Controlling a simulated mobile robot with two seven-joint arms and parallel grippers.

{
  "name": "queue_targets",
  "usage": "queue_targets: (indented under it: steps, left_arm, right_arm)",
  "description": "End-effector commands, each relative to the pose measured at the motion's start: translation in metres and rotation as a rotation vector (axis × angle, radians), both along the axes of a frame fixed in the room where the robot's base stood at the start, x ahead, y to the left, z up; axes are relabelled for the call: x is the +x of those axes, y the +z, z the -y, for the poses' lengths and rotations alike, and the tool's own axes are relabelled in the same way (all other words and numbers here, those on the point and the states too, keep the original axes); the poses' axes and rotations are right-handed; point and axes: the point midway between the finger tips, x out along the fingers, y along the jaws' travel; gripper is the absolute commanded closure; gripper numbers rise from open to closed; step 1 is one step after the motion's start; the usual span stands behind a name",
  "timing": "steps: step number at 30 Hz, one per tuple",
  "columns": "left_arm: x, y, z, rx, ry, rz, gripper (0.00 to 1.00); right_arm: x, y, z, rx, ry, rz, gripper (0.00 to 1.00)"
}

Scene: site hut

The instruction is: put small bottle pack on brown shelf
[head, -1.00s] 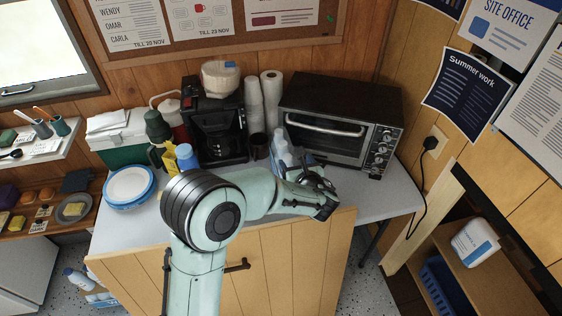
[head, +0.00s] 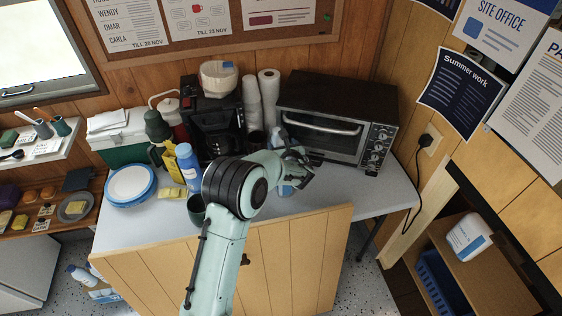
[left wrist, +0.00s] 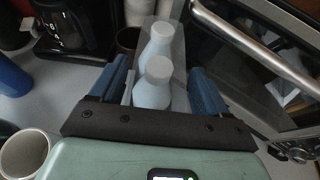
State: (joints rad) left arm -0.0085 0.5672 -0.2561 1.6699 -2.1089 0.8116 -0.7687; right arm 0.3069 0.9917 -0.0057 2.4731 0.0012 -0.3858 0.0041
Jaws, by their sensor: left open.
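The small bottle pack, pale bottles with light caps (left wrist: 157,75), stands on the grey table (head: 385,197) in front of the toaster oven. In the head view my arm and gripper hide most of it; a pale bottle top (head: 276,134) shows behind. My left gripper (head: 298,168) is open over the pack. In the left wrist view its blue fingers (left wrist: 158,88) stand on either side of the bottles, apart from each other. I cannot tell whether they touch the pack. A brown shelf (head: 500,273) is at the lower right. My right gripper is not in view.
The toaster oven (head: 335,115) stands close behind the gripper. A coffee maker (head: 215,130), blue bottle (head: 187,163), dark mug (head: 196,208) and plates (head: 130,184) are to the left. A white jug (head: 468,237) and blue crate (head: 440,278) occupy the right shelf area.

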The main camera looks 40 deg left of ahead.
Motion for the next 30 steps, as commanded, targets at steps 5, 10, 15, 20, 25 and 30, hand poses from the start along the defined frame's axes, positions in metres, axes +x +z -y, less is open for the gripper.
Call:
queue_targets:
  steps: [5,10,15,20,25,30]
  left_arm:
    - [0.000,-0.001,-0.001,-0.001,0.000,-0.001,0.24]
    - [0.000,-0.001,0.000,-0.001,0.000,-0.001,0.67]
    - [0.000,-0.001,0.000,0.000,0.000,0.000,1.00]
    - [0.001,0.005,-0.002,0.007,0.003,0.011,1.00]
    - [0.001,0.005,-0.002,0.007,0.002,0.009,1.00]
    - [0.001,0.010,-0.002,0.007,0.003,0.011,1.00]
  right_arm:
    - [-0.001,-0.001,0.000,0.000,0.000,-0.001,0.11]
    - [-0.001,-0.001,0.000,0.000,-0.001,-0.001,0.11]
    - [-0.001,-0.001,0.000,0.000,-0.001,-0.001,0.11]
    - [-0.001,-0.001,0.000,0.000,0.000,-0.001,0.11]
    - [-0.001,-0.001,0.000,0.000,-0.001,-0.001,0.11]
    - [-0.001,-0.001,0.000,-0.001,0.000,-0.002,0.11]
